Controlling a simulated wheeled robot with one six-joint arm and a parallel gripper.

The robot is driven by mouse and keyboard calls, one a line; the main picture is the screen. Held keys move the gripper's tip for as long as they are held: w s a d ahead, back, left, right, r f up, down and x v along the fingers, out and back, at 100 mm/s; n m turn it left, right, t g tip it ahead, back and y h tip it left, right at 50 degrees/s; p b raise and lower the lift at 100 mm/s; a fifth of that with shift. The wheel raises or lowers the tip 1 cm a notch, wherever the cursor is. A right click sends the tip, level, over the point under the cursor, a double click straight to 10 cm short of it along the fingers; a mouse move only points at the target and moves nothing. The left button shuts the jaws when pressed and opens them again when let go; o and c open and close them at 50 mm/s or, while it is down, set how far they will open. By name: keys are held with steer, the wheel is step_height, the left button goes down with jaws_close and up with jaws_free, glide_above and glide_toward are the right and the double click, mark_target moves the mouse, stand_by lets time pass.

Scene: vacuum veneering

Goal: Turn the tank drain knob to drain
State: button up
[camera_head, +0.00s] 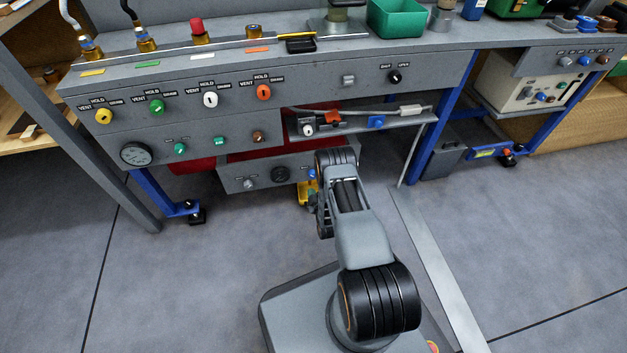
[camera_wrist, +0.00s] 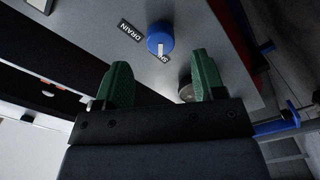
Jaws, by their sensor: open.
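The blue tank drain knob (camera_wrist: 158,36) sits on a grey panel in the wrist view, just beyond my fingertips. A DRAIN label (camera_wrist: 130,30) lies to its upper left. The knob's white mark points down toward a second label, partly hidden by the knob, whose word I cannot read in full. My gripper (camera_wrist: 160,78) is open, with green fingers apart and nothing between the tips, short of the knob. In the head view a small blue knob (camera_head: 312,174) shows on the low panel beside my arm. My gripper is hidden there behind my arm.
A round dark-rimmed fitting (camera_wrist: 186,90) sits by my right finger. The low grey panel (camera_head: 236,183) hangs under the bench, below a shelf (camera_head: 385,122) with a cable. Yellow, green, white and orange knobs line the bench front. Floor (camera_head: 200,270) to the left is clear.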

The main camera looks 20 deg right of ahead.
mark_target(314, 176)
steer(key=shift+b+x, duration=0.9)
steer(key=shift+x, duration=2.05)
steer(key=c, duration=0.9)
